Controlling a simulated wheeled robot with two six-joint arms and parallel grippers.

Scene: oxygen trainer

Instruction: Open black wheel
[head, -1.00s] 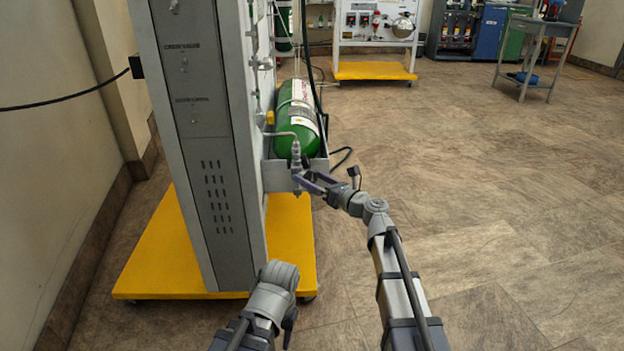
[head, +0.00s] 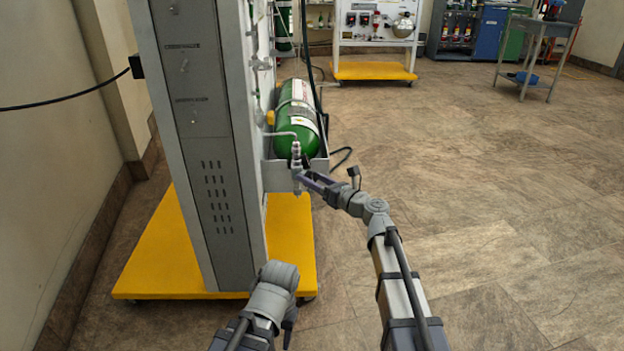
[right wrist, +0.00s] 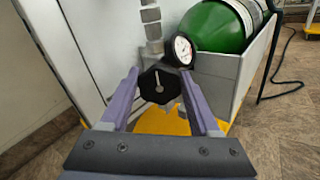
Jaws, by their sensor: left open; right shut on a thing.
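The black wheel (right wrist: 158,84) is a dark many-sided knob with a pale pointer mark, on the valve fitting below a green cylinder (head: 296,135). In the right wrist view it sits between the two purple fingers of my right gripper (right wrist: 160,90), which is shut on it. In the head view my right gripper (head: 303,179) is at the valve fitting (head: 296,155), and the wheel is mostly hidden by the fingers. My left gripper (head: 280,274) is low in front of the grey cabinet, away from the wheel; it is open, its fingers hard to make out.
The grey cabinet (head: 214,200) stands on a yellow base (head: 150,265). A round white gauge (right wrist: 183,49) is beside the wheel. The cylinder lies in a grey tray (right wrist: 218,88). A black hose (head: 342,157) hangs beside it.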

